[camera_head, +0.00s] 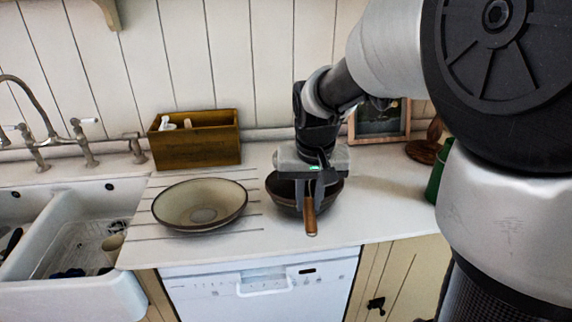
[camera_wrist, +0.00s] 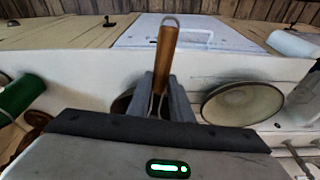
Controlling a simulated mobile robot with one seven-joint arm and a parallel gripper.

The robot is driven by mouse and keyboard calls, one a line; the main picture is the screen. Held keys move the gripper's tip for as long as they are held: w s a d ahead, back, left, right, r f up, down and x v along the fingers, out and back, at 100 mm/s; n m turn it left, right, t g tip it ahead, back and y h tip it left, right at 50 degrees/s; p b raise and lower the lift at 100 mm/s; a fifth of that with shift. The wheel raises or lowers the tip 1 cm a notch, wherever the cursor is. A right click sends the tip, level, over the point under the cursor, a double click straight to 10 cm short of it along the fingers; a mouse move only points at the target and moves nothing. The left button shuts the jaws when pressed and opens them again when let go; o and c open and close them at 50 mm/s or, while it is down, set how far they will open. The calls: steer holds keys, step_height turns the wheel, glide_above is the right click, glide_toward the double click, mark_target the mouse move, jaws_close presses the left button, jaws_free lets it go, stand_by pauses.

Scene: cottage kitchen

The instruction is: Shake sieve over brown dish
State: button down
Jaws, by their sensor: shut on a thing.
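My gripper (camera_head: 313,183) is shut on the wooden handle of the sieve (camera_head: 310,217). The handle points toward the counter's front edge, and it also shows between the fingers in the wrist view (camera_wrist: 165,60). The sieve's mesh end is hidden behind my gripper. A dark brown dish (camera_head: 283,192) is on the counter behind and below my gripper, partly covered by it. Only a sliver of this dish shows in the wrist view (camera_wrist: 121,104). I cannot tell whether the sieve touches it.
A wide beige dish with a brown rim (camera_head: 203,204) stands to the left on the drainer grooves. Behind it is a wooden box (camera_head: 195,140). The white sink (camera_head: 75,250) is far left. A green cylinder (camera_head: 437,178) and a picture frame (camera_head: 380,122) are on the right.

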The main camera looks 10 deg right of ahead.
stand_by(0.3)
steer(key=shift+d, duration=0.25)
steer(key=shift+a, duration=0.35)
steer(key=shift+d+r, duration=0.15)
steer(key=shift+r+p, duration=2.4)
steer(key=shift+r, duration=0.55)
steer(key=shift+f, duration=0.1)
